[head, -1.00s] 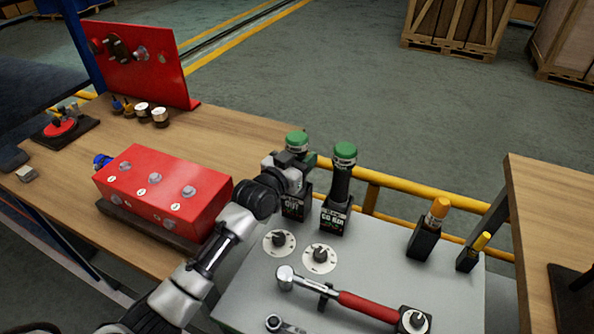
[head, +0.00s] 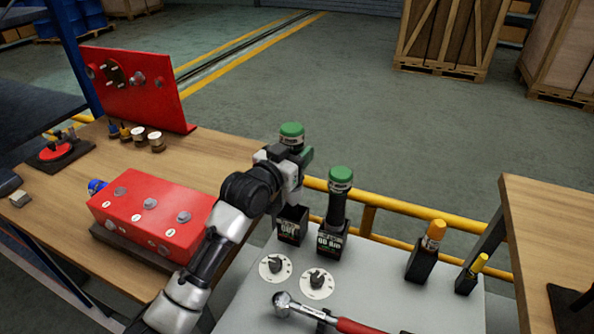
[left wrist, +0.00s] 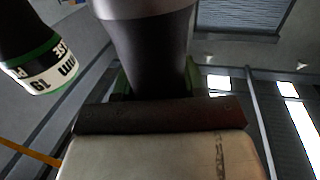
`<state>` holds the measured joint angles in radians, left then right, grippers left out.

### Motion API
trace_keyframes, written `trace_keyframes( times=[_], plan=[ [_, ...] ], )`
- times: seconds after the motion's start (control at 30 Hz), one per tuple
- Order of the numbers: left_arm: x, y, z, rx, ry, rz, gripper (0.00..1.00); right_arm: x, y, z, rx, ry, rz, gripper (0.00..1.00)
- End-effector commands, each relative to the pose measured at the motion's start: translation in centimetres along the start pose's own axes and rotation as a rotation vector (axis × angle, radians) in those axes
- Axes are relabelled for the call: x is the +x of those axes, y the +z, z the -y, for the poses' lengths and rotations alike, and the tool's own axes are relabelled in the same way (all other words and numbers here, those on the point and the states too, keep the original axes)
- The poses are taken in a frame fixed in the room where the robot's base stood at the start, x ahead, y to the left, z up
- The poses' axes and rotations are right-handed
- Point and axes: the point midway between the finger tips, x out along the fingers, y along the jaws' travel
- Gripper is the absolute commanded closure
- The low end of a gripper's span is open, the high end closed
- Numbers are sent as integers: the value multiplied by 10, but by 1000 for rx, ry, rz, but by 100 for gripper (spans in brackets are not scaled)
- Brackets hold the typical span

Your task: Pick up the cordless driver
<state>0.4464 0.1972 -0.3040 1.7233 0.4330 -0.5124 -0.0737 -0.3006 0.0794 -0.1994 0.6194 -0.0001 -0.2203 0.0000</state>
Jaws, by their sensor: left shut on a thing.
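A cordless driver with a green cap (head: 291,130) is held upright by my left gripper (head: 293,158). The gripper covers most of its body, and it hangs above the black holder (head: 292,226), which now stands open. In the left wrist view, the dark body of the held driver (left wrist: 150,45) rises between the fingers. A second green-capped driver (head: 337,203) stands upright in its own black holder (head: 331,240) to the right. Part of it, with a white label and green band, shows at the upper left of the left wrist view (left wrist: 45,70). My right gripper is not in view.
The grey cart top (head: 390,290) carries two white dials, a red-handled ratchet wrench (head: 350,326) and two orange- or yellow-topped tools in black holders. A red block (head: 150,215) sits on the wooden bench at left. A yellow rail (head: 400,209) runs behind the cart.

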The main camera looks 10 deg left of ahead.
Motion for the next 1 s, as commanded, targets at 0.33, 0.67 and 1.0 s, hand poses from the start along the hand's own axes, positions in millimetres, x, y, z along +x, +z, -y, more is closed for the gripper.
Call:
trace_keyframes(
  times=[0.33,0.67,1.0],
  plan=[
    [0,-71,0,2,0,-8,100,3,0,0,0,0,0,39],
    [0,-98,0,1,0,-6,100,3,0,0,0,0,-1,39],
    [0,-99,0,0,0,-5,100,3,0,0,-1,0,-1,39]
  ],
)
